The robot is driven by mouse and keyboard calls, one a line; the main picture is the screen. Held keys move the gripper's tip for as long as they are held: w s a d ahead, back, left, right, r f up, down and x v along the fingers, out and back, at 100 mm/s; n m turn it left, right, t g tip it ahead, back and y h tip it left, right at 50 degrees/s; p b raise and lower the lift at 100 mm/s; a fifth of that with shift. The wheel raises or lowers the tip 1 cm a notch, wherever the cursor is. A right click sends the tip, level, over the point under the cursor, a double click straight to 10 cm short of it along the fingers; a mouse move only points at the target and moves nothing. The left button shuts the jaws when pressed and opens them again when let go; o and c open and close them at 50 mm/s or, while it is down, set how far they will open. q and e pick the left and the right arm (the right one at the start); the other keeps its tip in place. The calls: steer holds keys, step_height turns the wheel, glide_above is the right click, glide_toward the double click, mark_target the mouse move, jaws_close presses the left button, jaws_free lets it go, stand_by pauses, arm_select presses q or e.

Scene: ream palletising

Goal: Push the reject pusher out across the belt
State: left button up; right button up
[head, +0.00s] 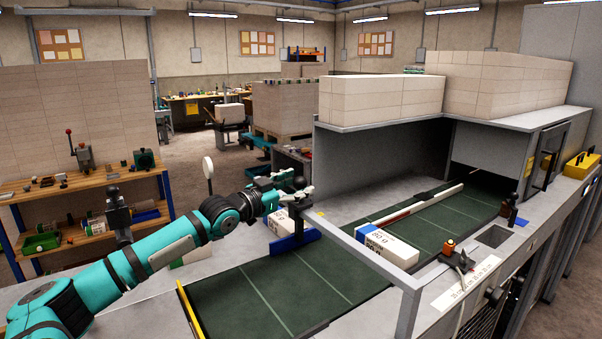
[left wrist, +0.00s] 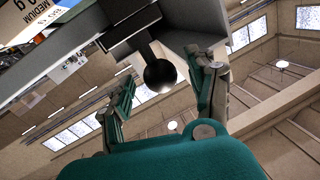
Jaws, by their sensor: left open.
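The reject pusher (head: 293,241) shows a blue plate at the left edge of the green belt (head: 285,290). Its black ball knob (left wrist: 160,75) on a dark stem shows in the left wrist view. My left gripper (head: 296,190) is above the pusher, with its fingers spread. In the left wrist view the knob appears between the two open fingers (left wrist: 165,95), with gaps on both sides; I cannot tell how deep it sits. A white and blue ream (head: 387,247) lies on the belt, to the right of the blue plate. My right gripper is not visible.
Another ream (head: 284,223) is behind the pusher, beside the belt. A grey frame post (head: 405,312) stands at the belt's near side. The near stretch of belt is bare.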

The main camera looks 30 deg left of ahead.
arm_select(q)
steer(key=shift+w+d, duration=0.2)
steer(key=shift+w, duration=0.9)
jaws_close()
steer(key=shift+w+f, duration=0.1)
steer(key=shift+w+d+f, duration=0.1)
steer(key=shift+w+d, duration=0.1)
